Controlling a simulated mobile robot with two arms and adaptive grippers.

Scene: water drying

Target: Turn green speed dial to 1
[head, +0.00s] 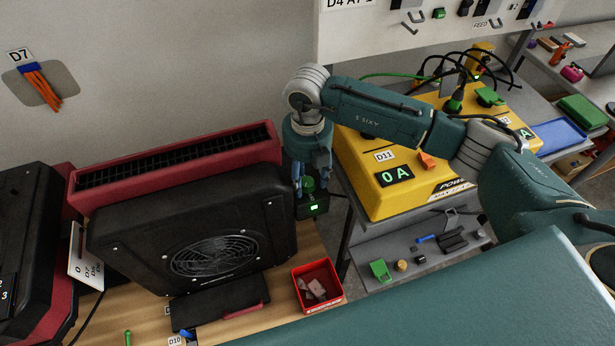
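The green speed dial (308,185) sits on top of a small dark box (314,206) with a lit green display, at the right end of the black fan unit (195,235). My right gripper (312,182) points down over the dial from above. Its fingers are apart, one to the left and one to the right of the dial, and the dial looks narrower than the gap. Contact with the dial cannot be made out. The dial's markings are too small to read. My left gripper is not in view.
A red slotted unit (180,165) stands behind the fan. A red bin (318,285) with pinkish pieces stands in front on the wooden bench (255,325). A yellow power box (405,200) reading "0 A" with plugged cables is close on the right, under my arm.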

